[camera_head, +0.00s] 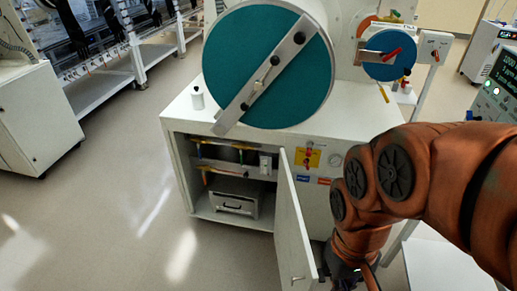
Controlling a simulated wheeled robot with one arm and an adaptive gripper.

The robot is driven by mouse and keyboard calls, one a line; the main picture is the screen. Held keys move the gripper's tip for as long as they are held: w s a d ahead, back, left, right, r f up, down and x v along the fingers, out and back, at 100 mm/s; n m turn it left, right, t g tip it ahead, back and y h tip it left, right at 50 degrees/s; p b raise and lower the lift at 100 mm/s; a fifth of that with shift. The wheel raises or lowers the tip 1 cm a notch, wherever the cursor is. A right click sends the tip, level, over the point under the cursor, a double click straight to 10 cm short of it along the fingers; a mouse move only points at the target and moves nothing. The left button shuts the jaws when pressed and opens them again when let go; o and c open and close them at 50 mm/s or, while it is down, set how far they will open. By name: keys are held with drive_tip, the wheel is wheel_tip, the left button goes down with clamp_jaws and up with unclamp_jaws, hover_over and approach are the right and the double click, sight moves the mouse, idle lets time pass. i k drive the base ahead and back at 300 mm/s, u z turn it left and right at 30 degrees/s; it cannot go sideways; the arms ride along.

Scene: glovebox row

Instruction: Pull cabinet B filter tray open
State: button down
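A white cabinet (330,205) stands under a big teal round hatch; no letter B is readable on it. Its door (292,226) is swung open toward me, with a small handle near its lower end. Inside, at the bottom of the left compartment, sits a grey box-like tray (236,202) with a dark handle on its front. It looks pushed in, within the cabinet opening. My orange arm reaches in from the right. My gripper (352,284) is at the bottom edge, right of the open door and apart from the tray. Its fingers are mostly cut off, so its opening is unclear.
A shelf with pipes (225,168) lies above the tray. The teal hatch (267,65) has a metal bar across it. A white bottle (197,97) stands on the cabinet top. The open door stands between my gripper and the tray. Floor (130,200) at left is clear.

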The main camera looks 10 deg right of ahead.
sight(242, 206)
drive_tip(key=k, duration=1.15)
drive_tip(key=u, duration=1.1)
drive_tip(key=i, duration=1.3)
drive_tip(key=z, duration=0.75)
drive_tip(key=i, duration=0.45)
drive_tip(key=z, duration=0.4)
